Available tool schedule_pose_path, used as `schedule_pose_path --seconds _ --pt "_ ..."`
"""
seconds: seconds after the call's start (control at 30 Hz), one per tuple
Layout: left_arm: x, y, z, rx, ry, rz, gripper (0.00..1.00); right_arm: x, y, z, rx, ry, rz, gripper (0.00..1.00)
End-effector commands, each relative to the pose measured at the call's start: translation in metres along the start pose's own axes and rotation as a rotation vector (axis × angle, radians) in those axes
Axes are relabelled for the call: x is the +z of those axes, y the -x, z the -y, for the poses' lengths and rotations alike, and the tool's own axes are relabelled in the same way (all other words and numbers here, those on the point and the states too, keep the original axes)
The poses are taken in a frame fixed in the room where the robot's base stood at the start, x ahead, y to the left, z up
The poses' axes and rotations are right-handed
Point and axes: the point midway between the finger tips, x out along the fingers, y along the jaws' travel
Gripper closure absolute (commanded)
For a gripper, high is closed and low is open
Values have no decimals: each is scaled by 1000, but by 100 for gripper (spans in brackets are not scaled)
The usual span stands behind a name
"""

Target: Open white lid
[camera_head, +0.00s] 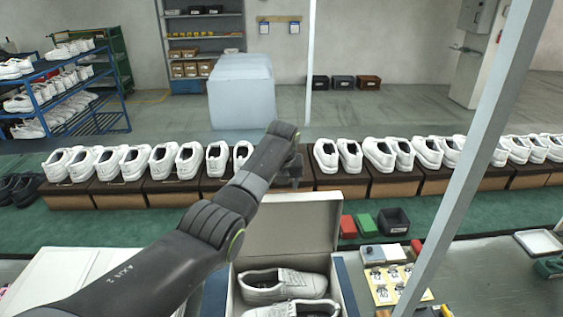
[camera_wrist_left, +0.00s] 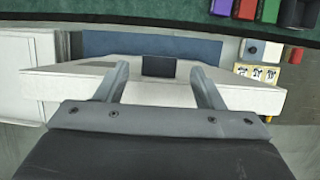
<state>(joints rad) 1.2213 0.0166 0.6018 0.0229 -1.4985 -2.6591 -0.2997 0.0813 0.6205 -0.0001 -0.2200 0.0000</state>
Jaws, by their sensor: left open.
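The white lid (camera_head: 290,224) stands raised at the back of an open shoe box (camera_head: 234,290) in the head view. Two white shoes (camera_head: 283,284) lie inside the box. My left gripper (camera_head: 294,181) is at the lid's top edge, partly hidden by my arm. In the left wrist view the open fingers of my left gripper (camera_wrist_left: 160,68) are over the pale lid (camera_wrist_left: 150,92), with a dark square between them. I cannot tell whether the fingers touch the lid. My right gripper is not in view.
A white flat-topped box (camera_head: 75,272) lies at the left, partly behind my arm. Shoe pairs on brown boxes (camera_head: 340,184) line the green conveyor (camera_head: 125,226). Small red and green bins (camera_head: 364,224) and a parts tray (camera_head: 395,285) lie right of the box. A slanted grey post (camera_head: 470,150) crosses the right side.

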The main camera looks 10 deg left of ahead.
Motion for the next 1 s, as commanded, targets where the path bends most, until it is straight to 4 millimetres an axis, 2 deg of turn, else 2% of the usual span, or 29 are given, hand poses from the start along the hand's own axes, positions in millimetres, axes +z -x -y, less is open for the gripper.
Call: schedule_pose_path --seconds 0.53,0.7,1.0 --pt "-1 85 -1 1 1 -1 38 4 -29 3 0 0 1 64" --pt "-2 96 -1 2 0 -4 38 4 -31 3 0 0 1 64" --pt "-2 98 -1 2 0 -5 38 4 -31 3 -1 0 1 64"
